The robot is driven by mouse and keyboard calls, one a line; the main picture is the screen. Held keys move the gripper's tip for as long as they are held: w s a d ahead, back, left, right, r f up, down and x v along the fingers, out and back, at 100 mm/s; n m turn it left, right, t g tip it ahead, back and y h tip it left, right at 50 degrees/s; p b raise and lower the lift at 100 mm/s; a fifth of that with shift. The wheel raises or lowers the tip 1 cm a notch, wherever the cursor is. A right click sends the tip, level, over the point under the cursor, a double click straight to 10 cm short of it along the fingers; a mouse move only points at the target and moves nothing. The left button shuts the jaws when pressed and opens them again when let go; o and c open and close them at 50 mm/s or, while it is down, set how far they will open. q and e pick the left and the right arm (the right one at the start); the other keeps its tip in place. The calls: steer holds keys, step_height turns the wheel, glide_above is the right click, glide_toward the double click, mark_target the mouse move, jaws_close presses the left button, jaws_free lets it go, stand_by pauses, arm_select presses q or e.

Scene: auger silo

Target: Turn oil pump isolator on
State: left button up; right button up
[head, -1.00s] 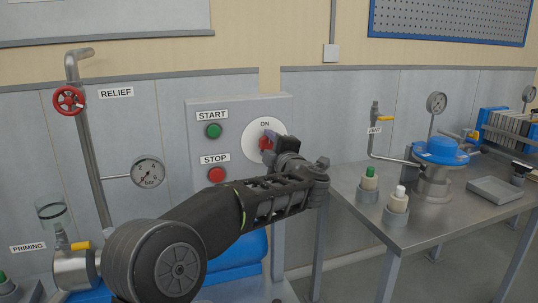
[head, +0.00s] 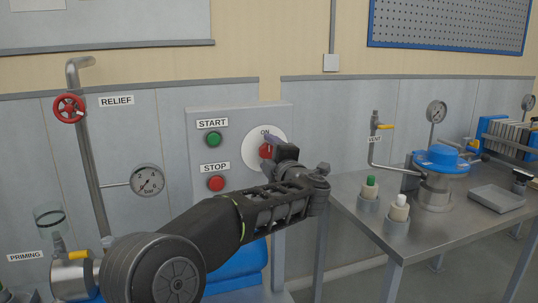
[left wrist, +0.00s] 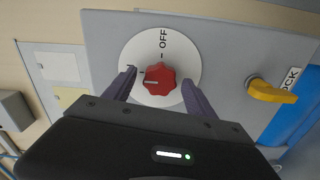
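The isolator is a red knob (head: 266,151) on a round white dial (head: 254,138), right of the START and STOP buttons. ON shows at the dial's top in the head view. In the left wrist view the red knob (left wrist: 160,78) has a white line pointing left, away from the OFF label (left wrist: 163,40) above it. My left gripper (head: 277,146) is in front of the dial. In the left wrist view its fingers (left wrist: 158,80) are open, one on each side of the knob, with gaps beside it. My right gripper is out of view.
A yellow lock handle (left wrist: 272,92) sticks out right of the dial in the left wrist view. The green START (head: 213,139) and red STOP (head: 216,184) buttons are left of the dial. A steel table (head: 455,215) with bottles and a blue-topped vessel (head: 440,158) stands right.

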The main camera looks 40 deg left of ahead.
arm_select(q)
steer(key=v, duration=0.7)
steer(key=shift+s+d+b, duration=0.25)
steer(key=shift+d+b, duration=0.1)
steer(key=shift+b, duration=0.1)
